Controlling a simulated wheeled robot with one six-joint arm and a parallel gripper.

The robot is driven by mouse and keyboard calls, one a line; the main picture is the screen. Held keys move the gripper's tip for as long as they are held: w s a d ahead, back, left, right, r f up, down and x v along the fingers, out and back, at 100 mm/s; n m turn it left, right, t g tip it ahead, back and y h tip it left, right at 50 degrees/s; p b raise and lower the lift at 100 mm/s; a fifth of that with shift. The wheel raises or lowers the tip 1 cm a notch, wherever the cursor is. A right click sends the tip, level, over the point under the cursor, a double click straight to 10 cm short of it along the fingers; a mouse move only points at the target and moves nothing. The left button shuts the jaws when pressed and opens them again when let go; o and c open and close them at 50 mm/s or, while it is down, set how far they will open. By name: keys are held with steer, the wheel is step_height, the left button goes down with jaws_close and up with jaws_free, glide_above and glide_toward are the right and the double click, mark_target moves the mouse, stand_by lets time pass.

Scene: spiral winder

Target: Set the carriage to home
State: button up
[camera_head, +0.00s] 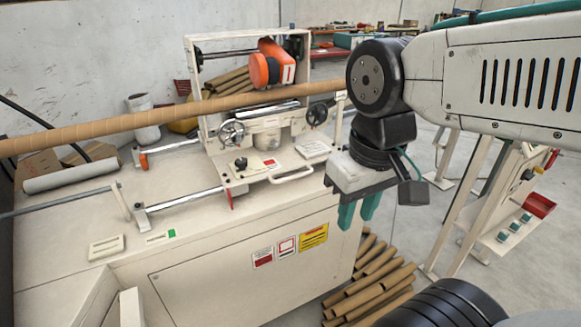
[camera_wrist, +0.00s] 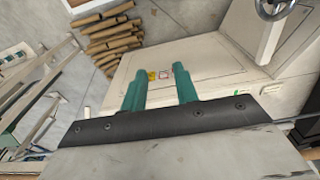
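A green-tipped label (camera_head: 160,238) lies on the bed left of the carriage. My gripper (camera_head: 357,214), with teal fingers, hangs right of the carriage, beyond the bed's right end and apart from the handle. In the wrist view, my gripper (camera_wrist: 159,72) has its fingers apart with nothing between them.
A long brown tube (camera_head: 110,126) runs across above the bed, through the carriage. Cardboard tubes (camera_head: 370,284) lie piled on the floor beside the bed's right end. A control stand (camera_head: 500,215) with buttons stands at right. Bare floor shows between.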

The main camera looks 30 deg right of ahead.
step_height(320, 180, down, 6)
steer(key=w+d+r+g, duration=0.1)
steer(key=w+d+g, duration=0.1)
steer(key=w, duration=0.1)
steer(key=n+t, duration=1.7)
steer(key=n, duration=0.1)
glide_toward(296, 177)
steer(key=w, duration=0.5)
steer(key=w+f, duration=0.1)
steer(key=w, duration=0.2)
steer(key=w+f, duration=0.1)
steer(key=w, duration=0.1)
steer(key=shift+w, duration=0.2)
jaws_close()
